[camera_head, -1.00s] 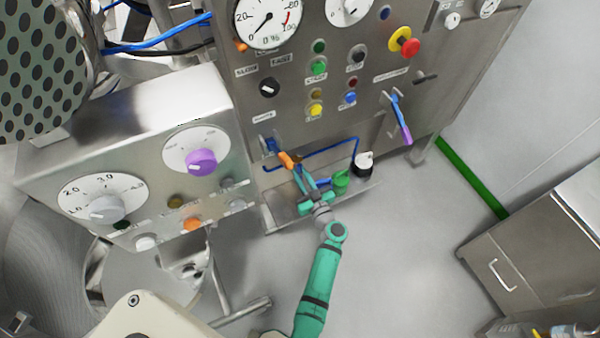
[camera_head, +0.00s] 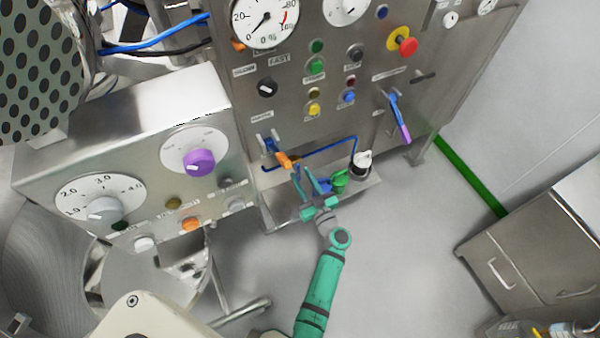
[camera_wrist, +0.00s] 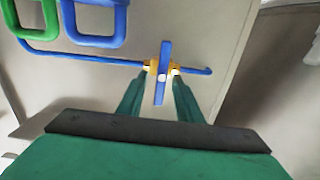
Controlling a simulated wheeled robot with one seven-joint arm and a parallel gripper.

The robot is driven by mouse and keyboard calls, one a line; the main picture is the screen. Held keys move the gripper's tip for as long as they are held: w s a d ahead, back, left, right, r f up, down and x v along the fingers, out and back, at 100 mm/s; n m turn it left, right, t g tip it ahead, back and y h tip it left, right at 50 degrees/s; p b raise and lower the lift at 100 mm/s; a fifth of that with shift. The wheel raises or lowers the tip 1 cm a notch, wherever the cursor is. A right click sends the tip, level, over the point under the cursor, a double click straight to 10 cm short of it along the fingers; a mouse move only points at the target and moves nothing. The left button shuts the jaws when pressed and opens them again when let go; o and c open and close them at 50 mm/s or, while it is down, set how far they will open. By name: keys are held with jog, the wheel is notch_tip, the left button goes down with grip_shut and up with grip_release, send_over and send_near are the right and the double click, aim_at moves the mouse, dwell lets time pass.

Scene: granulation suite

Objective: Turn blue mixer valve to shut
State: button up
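A blue valve handle (camera_wrist: 162,72) with yellow-orange parts beside it shows in the wrist view. It stands across a thin blue pipe (camera_wrist: 90,57), about square to it. My green gripper (camera_wrist: 163,84) is open, with one finger on each side of the handle; I cannot tell whether they touch it. In the head view my gripper (camera_head: 304,174) is low in front of the steel panel, just below a blue lever with an orange end (camera_head: 283,159). The fingers and small parts hide the valve there.
Blue and green loop-shaped parts (camera_wrist: 98,20) lie left of the handle in the wrist view. The head view shows a blue lever with a purple end (camera_head: 400,120), a red button (camera_head: 407,46) and a knob box (camera_head: 130,195) at left. A cabinet (camera_head: 530,255) stands right, with clear floor between.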

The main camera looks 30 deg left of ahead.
jog(key=v, duration=0.8)
jog(key=shift+s, duration=0.15)
